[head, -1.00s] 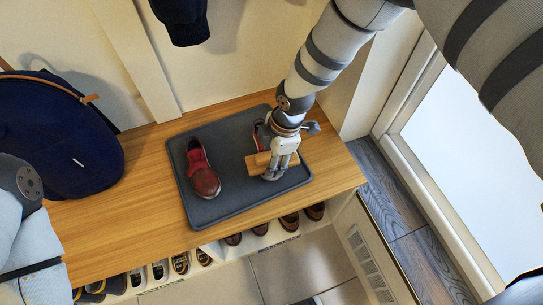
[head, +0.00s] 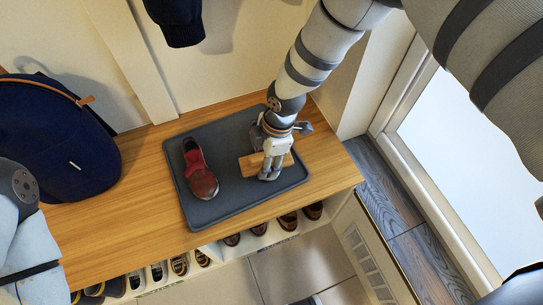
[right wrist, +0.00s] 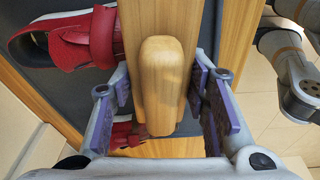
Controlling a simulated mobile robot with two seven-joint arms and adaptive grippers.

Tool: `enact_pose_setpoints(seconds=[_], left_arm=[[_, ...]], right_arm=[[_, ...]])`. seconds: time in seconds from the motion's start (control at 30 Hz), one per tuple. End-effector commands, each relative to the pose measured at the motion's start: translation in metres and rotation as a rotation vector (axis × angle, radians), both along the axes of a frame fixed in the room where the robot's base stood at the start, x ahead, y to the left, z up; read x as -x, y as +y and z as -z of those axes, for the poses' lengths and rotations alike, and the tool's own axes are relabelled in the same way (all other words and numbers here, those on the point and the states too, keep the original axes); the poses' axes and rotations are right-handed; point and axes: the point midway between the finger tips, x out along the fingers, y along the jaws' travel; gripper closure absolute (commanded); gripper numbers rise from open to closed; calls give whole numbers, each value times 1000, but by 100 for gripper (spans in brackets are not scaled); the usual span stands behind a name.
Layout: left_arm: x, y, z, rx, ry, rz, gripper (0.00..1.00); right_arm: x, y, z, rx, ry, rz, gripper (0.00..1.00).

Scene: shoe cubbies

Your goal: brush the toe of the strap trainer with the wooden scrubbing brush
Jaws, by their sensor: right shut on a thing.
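The wooden scrubbing brush (head: 250,166) is a pale tan block held in my right gripper (head: 269,175), over the right part of the grey tray. In the right wrist view the brush (right wrist: 162,82) lies between the purple finger pads of the gripper (right wrist: 170,115). The strap trainer (right wrist: 72,42) is red with a broad strap and a pale sole, at the upper left there. The brush and a finger hide its toe, so contact cannot be told. My left gripper is out of view.
A red-brown shoe (head: 202,181) stands on the left of the tray (head: 225,209). The tray lies on a wooden bench (head: 130,215). A navy bag (head: 60,140) stands at the left. Several shoes (head: 231,240) fill the cubbies below.

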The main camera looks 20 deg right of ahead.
Motion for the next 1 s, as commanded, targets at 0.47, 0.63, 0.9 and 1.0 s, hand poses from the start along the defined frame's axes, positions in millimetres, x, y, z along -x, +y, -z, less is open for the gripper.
enact_pose_setpoints(seconds=[0.47, 0.63, 0.9, 1.0], left_arm=[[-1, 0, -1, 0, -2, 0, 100], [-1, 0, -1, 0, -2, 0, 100], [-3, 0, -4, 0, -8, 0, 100], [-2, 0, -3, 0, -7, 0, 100]], right_arm=[[0, -5, 0, 0, -1, 2, 100], [1, -12, 1, 0, -1, 0, 100], [2, -33, -1, 0, -1, 0, 100], [2, -33, -1, 0, 0, -1, 100]])
